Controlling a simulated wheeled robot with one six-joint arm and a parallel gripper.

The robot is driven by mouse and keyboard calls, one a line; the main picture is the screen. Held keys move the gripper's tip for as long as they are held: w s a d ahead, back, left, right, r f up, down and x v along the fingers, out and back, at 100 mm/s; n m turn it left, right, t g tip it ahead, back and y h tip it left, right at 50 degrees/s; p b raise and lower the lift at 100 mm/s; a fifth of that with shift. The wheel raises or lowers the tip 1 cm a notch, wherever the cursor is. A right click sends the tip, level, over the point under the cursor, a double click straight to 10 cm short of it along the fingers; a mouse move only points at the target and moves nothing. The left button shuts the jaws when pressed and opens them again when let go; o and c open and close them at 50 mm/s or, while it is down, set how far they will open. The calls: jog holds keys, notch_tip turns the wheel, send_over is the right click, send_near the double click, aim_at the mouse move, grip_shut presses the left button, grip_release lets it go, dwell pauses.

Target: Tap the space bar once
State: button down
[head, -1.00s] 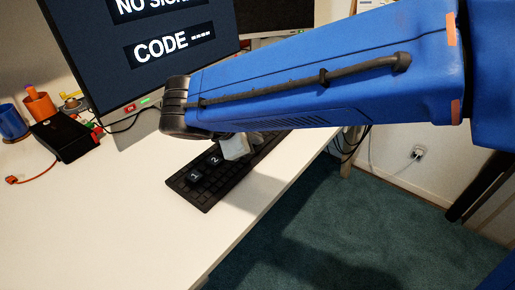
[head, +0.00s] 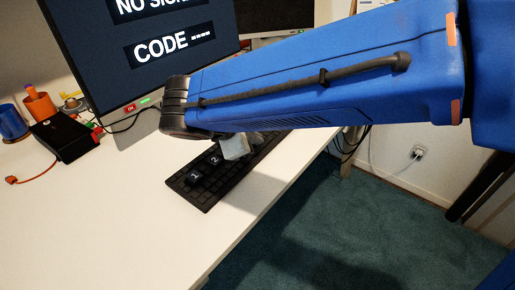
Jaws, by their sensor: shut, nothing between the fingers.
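A black keyboard (head: 208,190) lies on the white desk near its right edge. Two large raised keys marked 1 (head: 195,176) and 2 (head: 214,159) show at its near left part. My blue arm reaches across from the right and hides the keyboard's far part. A grey piece of my gripper (head: 236,147) shows below the arm, over the keyboard beside the key marked 2. Its fingertips are largely hidden, and I cannot tell whether it touches a key. I cannot make out the space bar.
A monitor (head: 170,48) reading "NO SIGNAL" and "CODE" stands behind the keyboard, with a second screen (head: 275,15) farther back. A black box (head: 64,137), an orange cup (head: 40,105) and a blue cup (head: 12,122) stand at left. The desk's front left is clear.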

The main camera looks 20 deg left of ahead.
jog(key=shift+f, duration=0.8)
dwell(1.1)
jog(key=shift+r, duration=0.85)
jog(key=shift+r, duration=2.5)
